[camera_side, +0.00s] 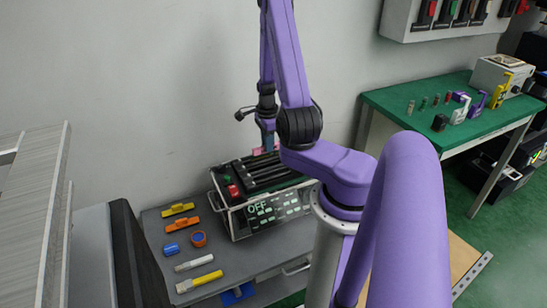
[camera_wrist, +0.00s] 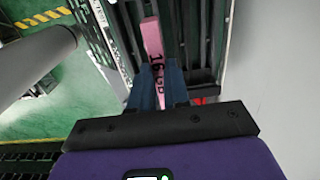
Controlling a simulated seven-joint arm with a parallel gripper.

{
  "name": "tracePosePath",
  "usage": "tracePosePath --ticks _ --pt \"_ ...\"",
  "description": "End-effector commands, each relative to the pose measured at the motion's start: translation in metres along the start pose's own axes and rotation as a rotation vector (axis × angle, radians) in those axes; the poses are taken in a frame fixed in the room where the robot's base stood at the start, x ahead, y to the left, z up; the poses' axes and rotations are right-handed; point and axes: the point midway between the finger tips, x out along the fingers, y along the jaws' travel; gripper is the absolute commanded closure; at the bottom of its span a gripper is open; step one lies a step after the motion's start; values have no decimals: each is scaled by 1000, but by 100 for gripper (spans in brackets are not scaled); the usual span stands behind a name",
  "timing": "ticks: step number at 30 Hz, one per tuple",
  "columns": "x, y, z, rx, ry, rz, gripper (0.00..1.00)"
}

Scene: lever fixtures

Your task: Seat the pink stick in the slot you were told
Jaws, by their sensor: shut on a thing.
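The pink stick (camera_wrist: 152,38) carries dark lettering that looks like "16GB". In the wrist view it lies between the two blue fingers of my gripper (camera_wrist: 158,88), which is shut on it. In the side view a bit of the pink stick (camera_side: 258,151) shows at my gripper (camera_side: 267,139), at the back edge of the slotted box. The box (camera_side: 238,219) has long dark parallel slots (camera_side: 262,173) on top and a front panel reading "OFF". My arm hides part of the box. I cannot tell whether the stick is in a slot or above one.
A green button (camera_side: 227,179) and red button (camera_side: 233,191) sit at the box's left. On the grey bench (camera_side: 222,258) lie yellow, orange, blue and white items. The wall is close behind. A green table (camera_side: 390,100) with small parts stands at right.

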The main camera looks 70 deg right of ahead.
Motion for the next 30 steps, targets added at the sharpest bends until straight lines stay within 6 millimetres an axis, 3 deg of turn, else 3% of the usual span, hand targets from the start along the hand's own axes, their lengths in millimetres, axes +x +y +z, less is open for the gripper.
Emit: tracePosePath --ticks 3,7,20,30 --pt "-8 -23 1 -1 1 -3 100" --pt "-13 -36 2 0 0 -1 100" --pt "-13 -38 2 1 0 2 100" --pt "10 -37 2 1 0 4 100"
